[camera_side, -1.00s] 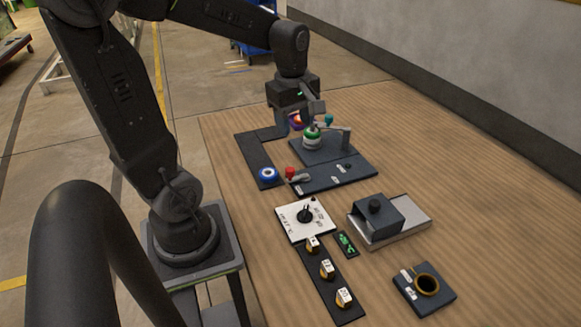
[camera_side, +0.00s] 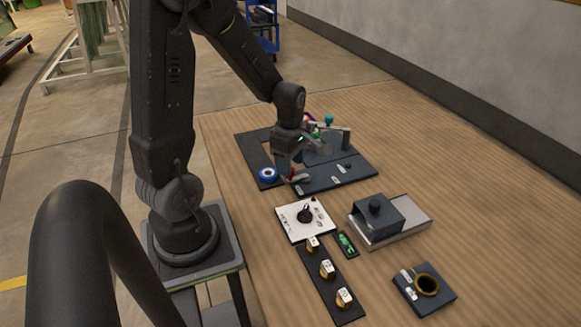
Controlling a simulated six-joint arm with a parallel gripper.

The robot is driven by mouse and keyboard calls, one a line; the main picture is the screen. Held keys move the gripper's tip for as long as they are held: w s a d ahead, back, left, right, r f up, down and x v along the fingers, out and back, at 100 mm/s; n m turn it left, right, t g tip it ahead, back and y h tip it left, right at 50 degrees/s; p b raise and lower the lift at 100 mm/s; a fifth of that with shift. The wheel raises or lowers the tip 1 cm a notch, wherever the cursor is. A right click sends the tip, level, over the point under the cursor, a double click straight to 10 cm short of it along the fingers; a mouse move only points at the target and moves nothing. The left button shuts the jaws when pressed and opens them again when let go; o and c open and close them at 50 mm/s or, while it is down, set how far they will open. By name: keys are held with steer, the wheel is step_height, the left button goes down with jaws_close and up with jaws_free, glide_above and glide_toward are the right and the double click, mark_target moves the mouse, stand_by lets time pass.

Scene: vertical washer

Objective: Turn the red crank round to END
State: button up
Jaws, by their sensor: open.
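The red crank (camera_side: 299,179) is on the front part of a dark base plate (camera_side: 335,178); its grey arm shows, while its red knob is almost wholly hidden by my gripper. My gripper (camera_side: 290,169) is open and points down at the knob end of the crank. I cannot tell whether the fingers touch the knob or stand around it. The END mark cannot be read at this size; small pale labels lie on the plate.
A blue-and-white ring (camera_side: 268,174) lies just left of the crank. A teal-knobbed lever (camera_side: 330,121) stands behind my gripper. In front are a white dial panel (camera_side: 304,218), a dark box with a knob (camera_side: 376,217) and a block with a brass ring (camera_side: 427,284). The table's right side is clear.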

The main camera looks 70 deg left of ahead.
steer(key=shift+f, duration=1)
steer(key=c, duration=0.9)
